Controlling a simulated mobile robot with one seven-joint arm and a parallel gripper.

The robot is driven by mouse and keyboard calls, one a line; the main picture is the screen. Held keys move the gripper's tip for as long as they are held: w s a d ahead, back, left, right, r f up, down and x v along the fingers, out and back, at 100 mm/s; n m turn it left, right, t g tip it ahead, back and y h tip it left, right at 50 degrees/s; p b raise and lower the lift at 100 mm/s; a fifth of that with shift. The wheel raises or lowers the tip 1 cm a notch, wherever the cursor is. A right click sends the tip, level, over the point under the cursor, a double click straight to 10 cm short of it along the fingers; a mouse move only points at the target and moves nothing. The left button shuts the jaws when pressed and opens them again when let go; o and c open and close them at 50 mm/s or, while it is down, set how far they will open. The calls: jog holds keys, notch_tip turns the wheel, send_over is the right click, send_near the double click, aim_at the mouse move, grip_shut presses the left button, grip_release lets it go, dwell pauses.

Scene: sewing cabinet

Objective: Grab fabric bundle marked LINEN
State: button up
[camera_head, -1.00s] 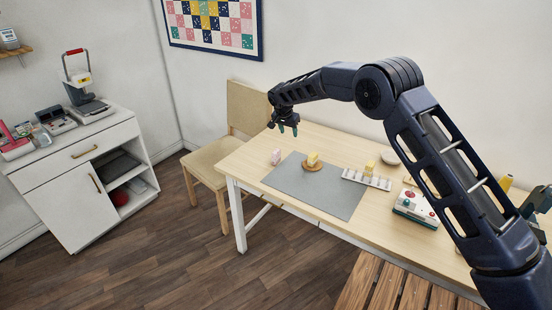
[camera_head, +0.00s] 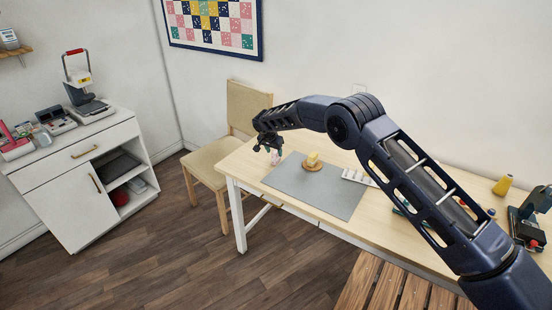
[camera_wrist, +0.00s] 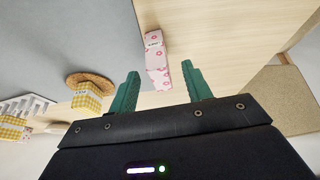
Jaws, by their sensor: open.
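A pink-patterned fabric bundle (camera_wrist: 154,52) lies on the table, ahead of and between the spread fingertips of my gripper (camera_wrist: 160,72) in the wrist view. It carries a small pale label whose lettering I cannot read. In the head view my gripper (camera_head: 267,149) is open above the table's left end, and the pink bundle (camera_head: 275,159) shows just below it, partly hidden. A yellow checked bundle (camera_wrist: 86,97) sits on a round woven coaster (camera_wrist: 103,80); the yellow bundle also shows in the head view (camera_head: 313,158). I cannot read any LINEN mark.
A grey mat (camera_head: 330,196) covers part of the table. A white rack (camera_head: 356,177) stands to the right, partly behind my arm. A second yellow checked bundle (camera_wrist: 12,130) is near the rack. A chair (camera_head: 212,163) stands at the table's left end.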

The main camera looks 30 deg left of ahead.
aim_at(275, 152)
jog(key=x, duration=0.5)
jog(key=shift+r, duration=0.1)
jog(key=c, duration=1)
jog(key=shift+r, duration=0.1)
jog(key=shift+c, duration=0.2)
